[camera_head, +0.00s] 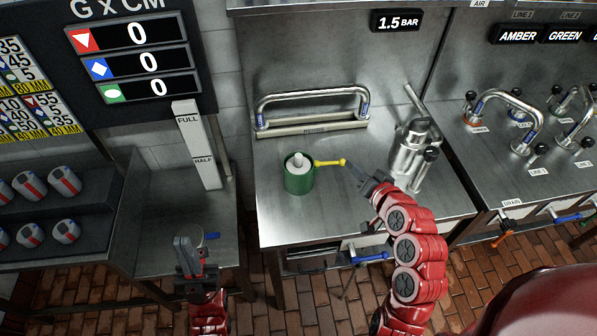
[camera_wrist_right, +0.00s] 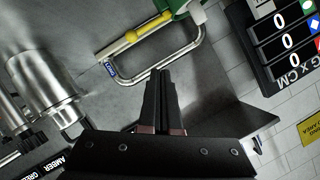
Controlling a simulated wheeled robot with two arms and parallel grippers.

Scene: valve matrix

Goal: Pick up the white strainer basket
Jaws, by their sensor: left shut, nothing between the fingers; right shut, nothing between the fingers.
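A green cup (camera_head: 299,177) stands on the steel bench. A white knobbed piece (camera_head: 298,160) sits inside its mouth; it may be the strainer basket, but its shape below the rim is hidden. A yellow handle (camera_head: 329,162) reaches right from the cup. In the right wrist view the handle (camera_wrist_right: 148,30) and part of the green cup (camera_wrist_right: 187,8) show at the top. My right gripper (camera_head: 353,171) is shut and empty, just right of the handle's end; contact cannot be told. Its shut fingers (camera_wrist_right: 160,76) show in the wrist view. My left gripper (camera_head: 183,243) is shut and empty, left of the bench.
A steel bar handle (camera_head: 312,94) stands at the back of the bench (camera_head: 272,215). A steel canister (camera_head: 408,155) with black-knobbed levers stands to the right. A blue handle (camera_head: 371,257) sticks out below the front edge. The bench front is clear.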

